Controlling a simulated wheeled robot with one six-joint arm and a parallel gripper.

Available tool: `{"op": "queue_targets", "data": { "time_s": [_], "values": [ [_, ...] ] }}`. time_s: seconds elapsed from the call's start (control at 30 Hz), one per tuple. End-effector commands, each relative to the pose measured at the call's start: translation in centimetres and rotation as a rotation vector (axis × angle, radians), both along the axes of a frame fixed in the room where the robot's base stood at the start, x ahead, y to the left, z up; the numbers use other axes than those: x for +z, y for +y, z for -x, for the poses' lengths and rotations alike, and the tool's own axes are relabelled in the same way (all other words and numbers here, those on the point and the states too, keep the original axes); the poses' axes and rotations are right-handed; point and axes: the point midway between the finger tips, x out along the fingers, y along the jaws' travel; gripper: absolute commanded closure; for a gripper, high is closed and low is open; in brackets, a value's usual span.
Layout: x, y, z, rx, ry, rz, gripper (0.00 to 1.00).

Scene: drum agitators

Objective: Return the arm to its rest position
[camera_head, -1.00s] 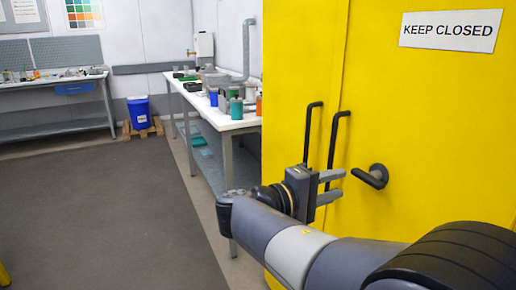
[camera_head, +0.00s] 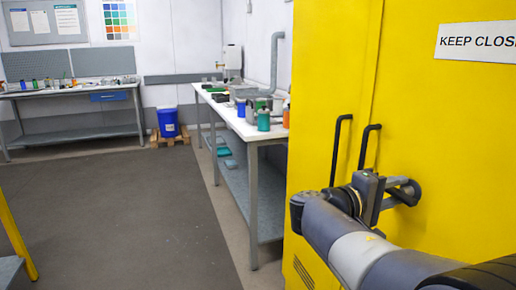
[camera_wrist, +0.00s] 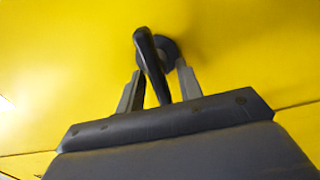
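My gripper (camera_head: 398,190) is at the yellow cabinet door, with its fingers at the dark lever handle (camera_head: 410,191). In the wrist view, the two grey fingers of my gripper (camera_wrist: 158,80) stand apart, one on each side of the lever handle (camera_wrist: 151,60). Gaps show between the lever and both fingers, so the gripper looks open. The lever runs from its round mount down between the fingers toward the palm. In the head view, the gripper body partly hides the handle. My arm reaches in from the lower right.
The yellow cabinet (camera_head: 330,90) fills the right side, with two black vertical pull bars (camera_head: 340,150) and a sign (camera_head: 478,36). A white-topped workbench (camera_head: 240,122) stands left of it. A blue bucket (camera_head: 168,122) sits farther back. The grey floor (camera_head: 120,215) is clear.

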Motion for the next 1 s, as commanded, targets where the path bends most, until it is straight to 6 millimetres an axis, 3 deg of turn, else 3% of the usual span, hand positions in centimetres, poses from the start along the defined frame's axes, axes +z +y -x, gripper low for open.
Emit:
{"op": "queue_targets", "data": {
  "time_s": [0.27,0.9,1.0],
  "values": [
    [0.0,1.1,0.3,0.002,0.017,0.006,0.65],
    [0.0,10.2,3.6,0.004,0.018,0.006,0.65],
    [-0.1,8.9,3.3,-0.005,0.016,0.006,0.65]
  ]
}}
